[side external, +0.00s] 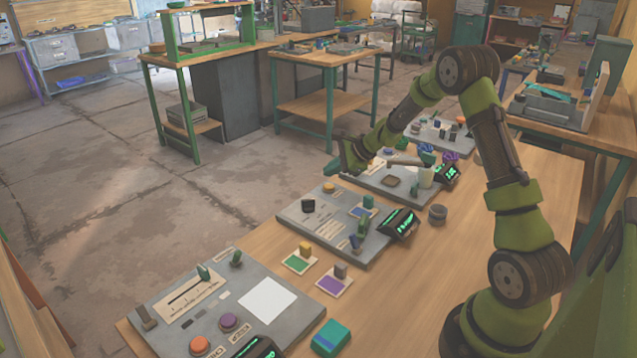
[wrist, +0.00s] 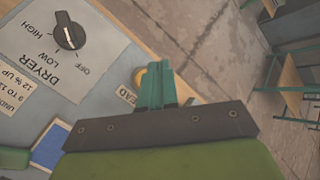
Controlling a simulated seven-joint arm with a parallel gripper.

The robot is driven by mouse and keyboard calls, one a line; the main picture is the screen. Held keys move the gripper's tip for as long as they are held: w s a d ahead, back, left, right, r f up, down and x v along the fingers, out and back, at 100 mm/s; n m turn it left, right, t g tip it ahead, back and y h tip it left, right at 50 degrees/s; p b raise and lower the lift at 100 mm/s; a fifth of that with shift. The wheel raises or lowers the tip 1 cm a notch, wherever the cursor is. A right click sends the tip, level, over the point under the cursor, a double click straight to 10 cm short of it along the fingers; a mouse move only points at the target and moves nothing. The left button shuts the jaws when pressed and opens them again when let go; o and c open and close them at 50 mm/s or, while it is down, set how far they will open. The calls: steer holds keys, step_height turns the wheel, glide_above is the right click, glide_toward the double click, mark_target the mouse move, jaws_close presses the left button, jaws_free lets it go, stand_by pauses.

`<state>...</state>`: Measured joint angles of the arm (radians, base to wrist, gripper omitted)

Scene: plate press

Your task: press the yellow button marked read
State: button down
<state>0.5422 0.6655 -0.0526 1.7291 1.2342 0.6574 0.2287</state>
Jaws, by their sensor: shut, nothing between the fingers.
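The yellow button (side external: 328,187) sits near the far edge of the middle grey panel (side external: 290,218) in the side view. In the wrist view the yellow button (wrist: 139,77) shows only as a sliver beside the fingers, which hide the rest. A label (wrist: 125,95) next to it is partly covered; the letters "EAD" show. My gripper (side external: 333,168) is shut and empty, with its fingertips just above the button in the side view. Its teal fingers (wrist: 155,85) also show in the wrist view. I cannot tell whether they touch the button.
A black dryer knob (wrist: 68,35) stands on the same panel, left of the fingers in the wrist view. A display with green characters (side external: 400,223) sits at the panel's right. Other panels lie nearer (side external: 225,310) and farther (side external: 385,182) on the wooden bench.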

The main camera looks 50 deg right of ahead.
mark_target(332, 187)
steer(key=shift+r, duration=1.75)
steer(key=shift+s+a+f+n+g, duration=0.3)
steer(key=shift+s+a+f+n, duration=0.2)
steer(key=shift+s+f, duration=0.2)
steer(key=s+a+r+n, duration=0.5)
steer(key=s+a+n, duration=0.1)
steer(key=s+a, duration=0.2)
steer(key=s+a+r+n, duration=0.5)
steer(key=s+a+n, duration=0.2)
steer(key=s+a, duration=0.1)
steer(key=s+a+r+n+g, duration=0.1)
steer(key=s+a+r+n, duration=0.5)
steer(key=s+a, duration=0.2)
steer(key=shift+s+n, duration=0.3)
steer(key=shift+s, duration=0.85)
